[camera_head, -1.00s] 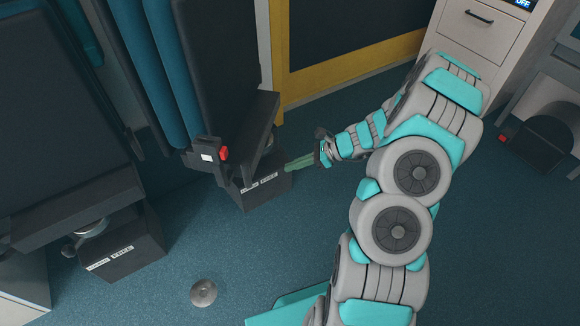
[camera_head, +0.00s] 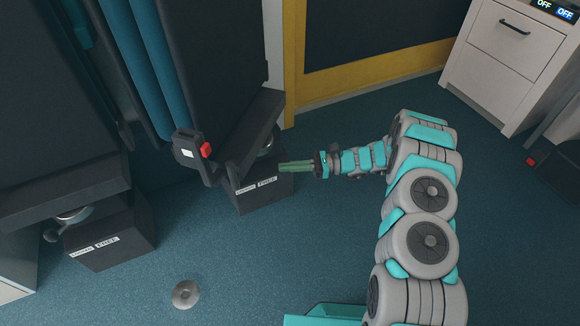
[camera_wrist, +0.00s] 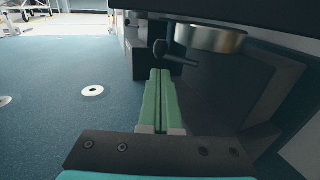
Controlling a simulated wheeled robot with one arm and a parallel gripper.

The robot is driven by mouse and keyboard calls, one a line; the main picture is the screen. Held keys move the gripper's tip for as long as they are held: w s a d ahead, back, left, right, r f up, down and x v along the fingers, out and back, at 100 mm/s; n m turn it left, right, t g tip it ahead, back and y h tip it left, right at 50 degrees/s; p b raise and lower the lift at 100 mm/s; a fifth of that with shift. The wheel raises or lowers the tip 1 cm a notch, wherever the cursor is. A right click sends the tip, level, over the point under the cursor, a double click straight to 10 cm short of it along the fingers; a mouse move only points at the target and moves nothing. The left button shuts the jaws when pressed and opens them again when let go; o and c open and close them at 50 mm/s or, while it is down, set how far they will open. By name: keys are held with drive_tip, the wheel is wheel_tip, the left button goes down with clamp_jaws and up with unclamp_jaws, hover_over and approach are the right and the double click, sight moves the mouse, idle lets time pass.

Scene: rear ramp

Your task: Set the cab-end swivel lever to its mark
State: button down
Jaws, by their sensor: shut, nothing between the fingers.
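My gripper (camera_head: 281,167) is shut and empty, its green fingers pointing left beside the right-hand dark swivel base (camera_head: 265,193), which carries a white label ending in FREE. In the wrist view the shut fingers (camera_wrist: 160,72) point toward a black lever (camera_wrist: 178,56) with a round knob, below and left of a metal collar (camera_wrist: 210,40). A gap appears between fingertips and lever; contact is not visible. A second base (camera_head: 118,240) at left has a similar label and a knobbed lever (camera_head: 51,235). I cannot tell which lever is the cab-end one, nor see its mark.
Dark seats (camera_head: 215,70) overhang both bases; a buckle with a red button (camera_head: 205,149) hangs near the right base. A round metal disc (camera_head: 185,294) lies on the open blue floor. A white drawer cabinet (camera_head: 510,55) stands at upper right.

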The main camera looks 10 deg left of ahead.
drive_tip(key=s+a+b, duration=0.1)
drive_tip(key=s+a, duration=0.1)
drive_tip(key=a, duration=0.9)
drive_tip(key=shift+a, duration=0.1)
drive_tip(key=shift+a+m+t, duration=0.8)
drive_tip(key=shift+t, duration=0.6)
drive_tip(key=shift+a, duration=0.1)
drive_tip(key=w+d+p, duration=0.1)
drive_tip(key=d, duration=1.3)
drive_tip(key=shift+d, duration=0.3)
